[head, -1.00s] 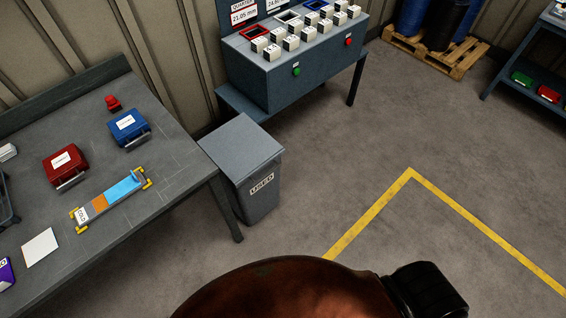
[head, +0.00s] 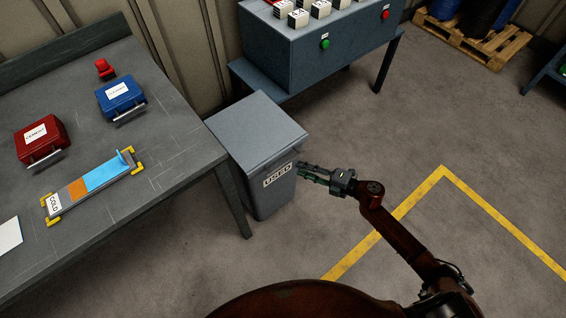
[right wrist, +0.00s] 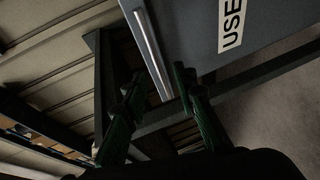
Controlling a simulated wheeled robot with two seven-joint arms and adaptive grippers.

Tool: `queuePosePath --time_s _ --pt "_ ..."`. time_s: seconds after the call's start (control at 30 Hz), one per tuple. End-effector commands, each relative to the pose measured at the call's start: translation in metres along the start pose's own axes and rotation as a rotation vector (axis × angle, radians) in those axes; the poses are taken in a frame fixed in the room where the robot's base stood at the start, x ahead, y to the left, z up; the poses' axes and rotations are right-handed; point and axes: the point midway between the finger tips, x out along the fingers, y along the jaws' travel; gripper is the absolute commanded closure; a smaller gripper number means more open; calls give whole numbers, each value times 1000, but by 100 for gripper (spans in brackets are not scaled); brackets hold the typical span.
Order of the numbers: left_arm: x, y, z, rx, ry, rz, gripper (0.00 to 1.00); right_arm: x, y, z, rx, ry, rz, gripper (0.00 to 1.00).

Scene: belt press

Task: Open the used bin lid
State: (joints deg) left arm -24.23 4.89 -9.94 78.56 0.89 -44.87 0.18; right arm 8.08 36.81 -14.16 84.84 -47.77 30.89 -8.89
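The used bin (head: 268,190) is a grey bin with a "USED" label on its front, standing on the floor beside the workbench. Its flat grey lid (head: 256,130) is closed. My right gripper (head: 303,172) is just right of the bin's front, near the label and below the lid's front edge. That view also shows the bin front (right wrist: 205,35) and a pale bar-like edge (right wrist: 152,50) near the fingertips; contact cannot be told. My left gripper is not in view.
The workbench (head: 150,195) on the left holds red (head: 42,140) and blue (head: 121,97) cases and a colored strip fixture (head: 95,182). A machine with a green button (head: 325,44) stands behind the bin.

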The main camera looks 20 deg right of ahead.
Motion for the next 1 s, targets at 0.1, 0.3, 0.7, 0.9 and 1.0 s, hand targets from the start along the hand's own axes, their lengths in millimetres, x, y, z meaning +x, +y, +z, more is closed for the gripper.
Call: queuePosePath --time_s 0.1,0.3,0.7,0.9,1.0 --pt "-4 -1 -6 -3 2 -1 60 12 4 -4 -22 18 2 74" --pt "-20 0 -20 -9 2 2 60 44 3 -4 -19 17 3 74" --pt "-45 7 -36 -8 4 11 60 78 4 -4 -17 12 1 74" --pt "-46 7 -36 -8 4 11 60 79 4 -4 -16 12 2 74" --pt "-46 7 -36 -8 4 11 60 79 4 -4 -16 12 2 79"
